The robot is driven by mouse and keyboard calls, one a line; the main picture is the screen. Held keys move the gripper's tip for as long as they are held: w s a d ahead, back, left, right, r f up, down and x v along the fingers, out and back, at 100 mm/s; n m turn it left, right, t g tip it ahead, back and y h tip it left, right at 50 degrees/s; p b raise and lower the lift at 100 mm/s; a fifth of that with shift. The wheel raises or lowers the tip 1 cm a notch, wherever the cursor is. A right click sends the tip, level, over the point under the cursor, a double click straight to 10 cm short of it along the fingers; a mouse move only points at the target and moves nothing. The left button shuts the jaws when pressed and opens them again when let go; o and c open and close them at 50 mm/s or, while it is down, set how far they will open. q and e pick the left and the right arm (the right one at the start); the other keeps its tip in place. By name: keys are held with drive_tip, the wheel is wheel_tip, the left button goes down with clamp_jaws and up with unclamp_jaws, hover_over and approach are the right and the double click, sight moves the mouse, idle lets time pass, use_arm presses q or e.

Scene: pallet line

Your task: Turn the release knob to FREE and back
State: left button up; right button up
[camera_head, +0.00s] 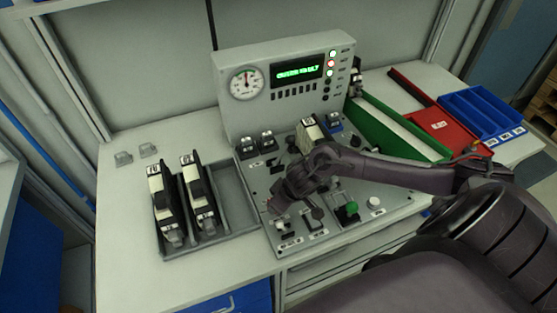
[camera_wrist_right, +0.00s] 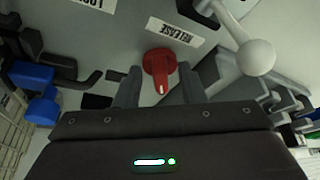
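The red release knob (camera_wrist_right: 160,66) shows in the right wrist view, on the grey panel below a white RELEASE label (camera_wrist_right: 172,32). Its white mark points toward my gripper's palm. My right gripper (camera_wrist_right: 160,88) is open, with one finger on each side of the knob and a gap visible on both sides. In the head view my right gripper (camera_head: 286,198) is low over the front left of the control panel (camera_head: 262,185), and the knob is mostly hidden by it. My left gripper is not in view.
A white ball-ended lever (camera_wrist_right: 254,57) stands close to the right finger in the wrist view. A green button (camera_head: 350,208), a gauge (camera_head: 247,83) and a lit display (camera_head: 297,73) are on the console. A grey tray (camera_head: 236,205) with two black-and-white units is left.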

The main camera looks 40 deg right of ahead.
clamp_jaws()
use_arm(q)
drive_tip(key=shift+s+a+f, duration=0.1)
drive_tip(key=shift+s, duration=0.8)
